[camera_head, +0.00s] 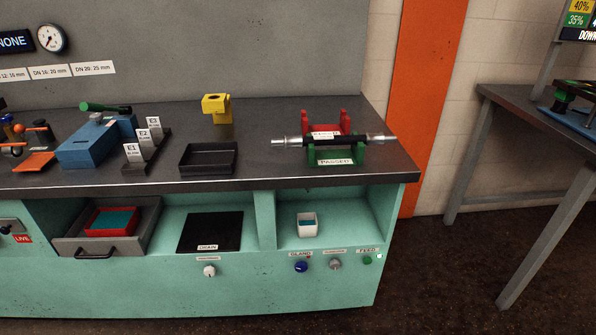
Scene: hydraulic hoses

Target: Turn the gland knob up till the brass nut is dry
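The blue gland knob (301,267) is on the teal front panel of the bench, under a small label (300,254) that reads GLAND. Its turn position is too small to tell. I cannot make out a brass nut, so I cannot tell whether any nut is wet or dry. Neither of my grippers is in view.
A grey knob (335,264) and a green FEED knob (367,260) sit right of the blue one. A hose with metal ends (377,140) lies on a PASSED rack (336,161). An empty black tray (208,171) and yellow block (216,108) stand on the bench.

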